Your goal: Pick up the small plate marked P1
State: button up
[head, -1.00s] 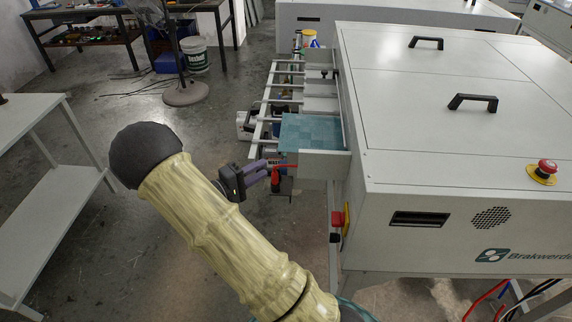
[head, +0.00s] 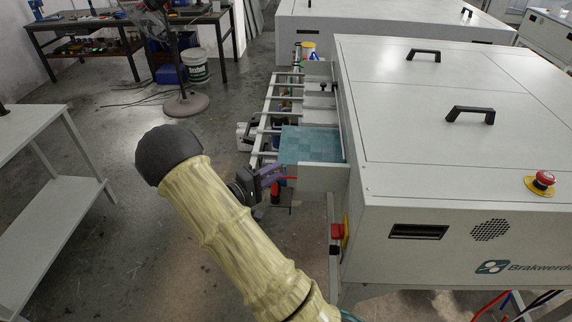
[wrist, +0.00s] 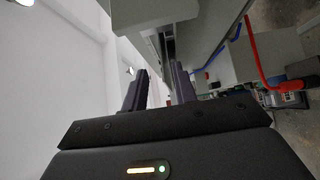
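A teal, square, flat piece (head: 310,144) lies level in the feed tray on the left side of the white machine. It may be the plate, but no P1 mark can be read on it. My gripper (head: 270,176) is just left of and below the tray's near end in the head view, seemingly apart from the teal piece. In the wrist view the two dark fingers of my gripper (wrist: 159,84) stand apart with nothing visible between them. I cannot make out the plate in the wrist view.
Grey rails (head: 263,125) stick out left of the tray. A white table (head: 30,125) stands at left. Open floor lies between.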

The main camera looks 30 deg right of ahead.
aim_at(284, 160)
jog(key=d, duration=0.2)
jog(key=w+d, duration=0.1)
jog(key=d, duration=0.1)
jog(key=shift+d+b, duration=0.2)
jog(key=shift+b, duration=0.15)
jog(key=shift+c, duration=0.3)
grip_shut()
jog(key=shift+s, duration=0.1)
jog(key=shift+r+p, duration=0.65)
jog(key=shift+r, duration=0.7)
